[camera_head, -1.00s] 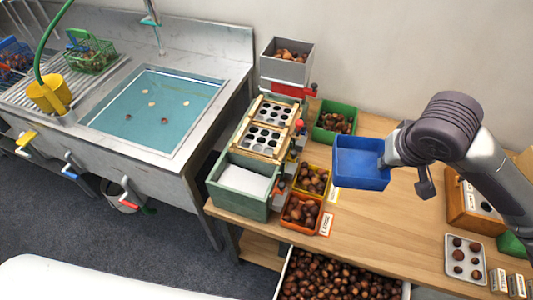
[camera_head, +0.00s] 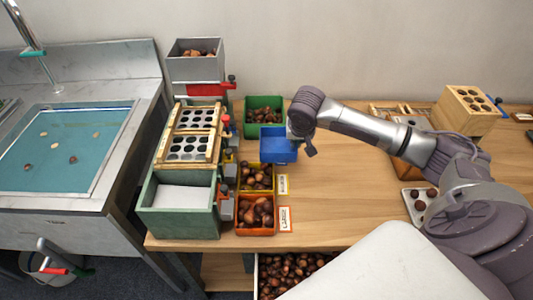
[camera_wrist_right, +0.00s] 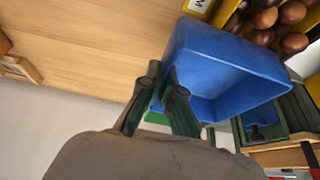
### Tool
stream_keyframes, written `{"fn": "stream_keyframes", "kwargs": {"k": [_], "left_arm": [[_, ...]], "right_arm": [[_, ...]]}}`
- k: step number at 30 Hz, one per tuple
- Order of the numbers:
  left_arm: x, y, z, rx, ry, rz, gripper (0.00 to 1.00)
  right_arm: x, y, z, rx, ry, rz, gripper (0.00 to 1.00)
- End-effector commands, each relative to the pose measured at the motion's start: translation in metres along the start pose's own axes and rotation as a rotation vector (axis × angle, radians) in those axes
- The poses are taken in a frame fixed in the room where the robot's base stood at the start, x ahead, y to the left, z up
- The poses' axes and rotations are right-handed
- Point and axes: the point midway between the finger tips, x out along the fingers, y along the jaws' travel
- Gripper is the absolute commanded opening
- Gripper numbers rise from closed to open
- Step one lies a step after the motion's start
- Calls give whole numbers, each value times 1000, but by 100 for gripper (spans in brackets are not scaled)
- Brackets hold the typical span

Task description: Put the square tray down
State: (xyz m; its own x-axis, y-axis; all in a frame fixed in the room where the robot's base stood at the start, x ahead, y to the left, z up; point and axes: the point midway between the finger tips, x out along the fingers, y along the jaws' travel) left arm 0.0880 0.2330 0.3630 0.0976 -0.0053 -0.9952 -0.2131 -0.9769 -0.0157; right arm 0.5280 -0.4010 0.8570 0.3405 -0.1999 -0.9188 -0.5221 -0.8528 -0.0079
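The square tray is a blue open box (camera_head: 279,146), held by my right gripper (camera_head: 296,136) at its right side. In the right wrist view the fingers (camera_wrist_right: 166,78) are shut on the near wall of the blue tray (camera_wrist_right: 225,45). The part of its inside that shows is empty. I cannot tell whether its bottom touches the table. My left gripper is not in view.
The wooden table (camera_head: 345,185) is bare right of the tray. Green (camera_head: 264,103), yellow (camera_head: 255,188) and orange (camera_head: 256,231) bins hold chestnuts. The sorting machine (camera_head: 190,150) stands left. A small tray of chestnuts (camera_head: 408,206) and a wooden holed block (camera_head: 462,112) are right.

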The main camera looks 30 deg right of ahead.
Motion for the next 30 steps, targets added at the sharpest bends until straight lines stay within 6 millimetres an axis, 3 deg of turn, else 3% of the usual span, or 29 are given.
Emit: {"fn": "stream_keyframes", "kwargs": {"k": [6,12,17,24,30], "left_arm": [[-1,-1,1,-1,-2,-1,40],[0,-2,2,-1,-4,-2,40],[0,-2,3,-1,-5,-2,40],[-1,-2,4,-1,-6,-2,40],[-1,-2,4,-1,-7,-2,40]], "right_arm": [[41,-40,-21,2,0,-3,0],[67,-60,-32,0,0,-2,0],[75,-65,-34,-2,0,0,0],[105,-65,-20,-3,0,0,0],[109,-64,-19,-3,1,-1,0]]}}
